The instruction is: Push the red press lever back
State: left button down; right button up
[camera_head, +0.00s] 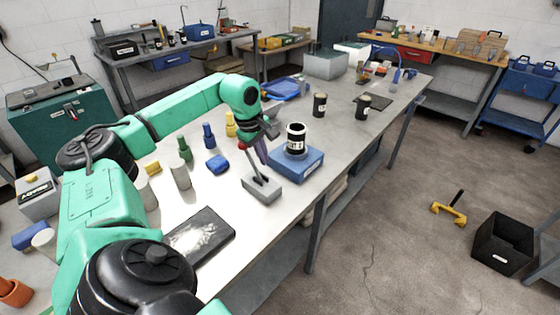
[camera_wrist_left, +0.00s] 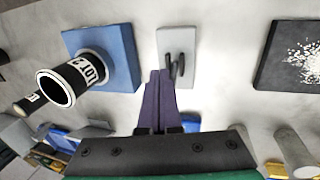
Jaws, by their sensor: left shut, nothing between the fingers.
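The press lever has a grey block base (camera_head: 262,190) on the table, and its thin arm rises, leaning to the left, to a red knob (camera_head: 242,146) in the head view. My left gripper (camera_head: 262,157) is shut and empty, its purple fingers pointing down close to the right of the knob. In the left wrist view, the shut fingertips (camera_wrist_left: 160,73) overlap the near edge of the lever base (camera_wrist_left: 176,42). The knob cannot be made out there. Whether the fingers touch the lever, I cannot tell. My right gripper is not in view.
A blue block (camera_head: 310,163) with a black labelled cup (camera_head: 296,138) stands right behind the lever. A dark tray (camera_head: 200,238) lies nearer. Bottles, cylinders and a blue lump (camera_head: 217,163) stand to the left. Two black jars stand farther back.

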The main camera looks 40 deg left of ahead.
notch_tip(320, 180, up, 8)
jog(key=p, duration=0.8)
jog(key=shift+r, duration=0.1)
dwell(0.3)
